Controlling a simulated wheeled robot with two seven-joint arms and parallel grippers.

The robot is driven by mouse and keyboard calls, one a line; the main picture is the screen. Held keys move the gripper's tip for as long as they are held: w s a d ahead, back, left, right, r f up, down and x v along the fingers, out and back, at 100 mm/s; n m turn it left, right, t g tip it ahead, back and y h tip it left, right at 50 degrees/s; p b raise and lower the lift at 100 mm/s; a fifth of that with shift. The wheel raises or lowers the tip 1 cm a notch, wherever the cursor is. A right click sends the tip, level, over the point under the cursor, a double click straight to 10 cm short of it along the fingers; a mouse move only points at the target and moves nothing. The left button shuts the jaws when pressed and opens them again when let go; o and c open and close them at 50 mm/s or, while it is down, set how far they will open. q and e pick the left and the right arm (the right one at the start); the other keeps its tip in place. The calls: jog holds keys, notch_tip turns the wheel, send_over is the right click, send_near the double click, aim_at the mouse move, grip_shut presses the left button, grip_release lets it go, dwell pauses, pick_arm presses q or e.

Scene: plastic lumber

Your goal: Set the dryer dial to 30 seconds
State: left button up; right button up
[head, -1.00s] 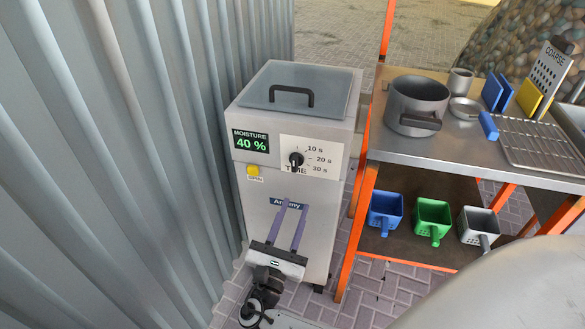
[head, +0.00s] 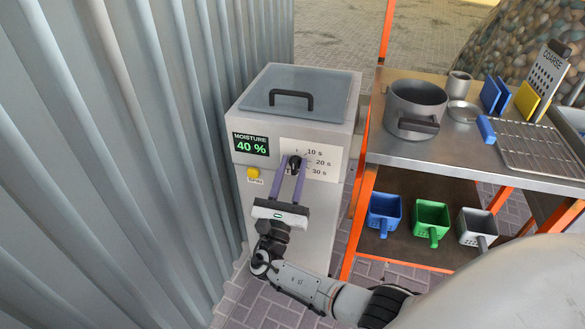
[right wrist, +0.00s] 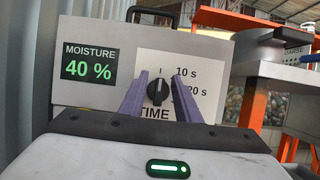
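The dryer (head: 300,100) is a grey box with a lid and handle. Its black dial (head: 294,166) sits on a white panel marked 10 s, 20 s and 30 s. In the right wrist view the dial (right wrist: 158,92) has its grip ridge roughly upright, toward the top tick; the exact setting is hard to tell. My right gripper (head: 293,161) is open in front of the panel, its purple fingers on either side of the dial. The right wrist view shows the gripper (right wrist: 158,88) with small gaps beside the dial. My left gripper is out of view.
A moisture display (head: 251,145) reads 40 %, above a yellow button (head: 253,172). A corrugated wall (head: 130,150) stands close on the left.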

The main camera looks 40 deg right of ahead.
jog(key=c, duration=0.7)
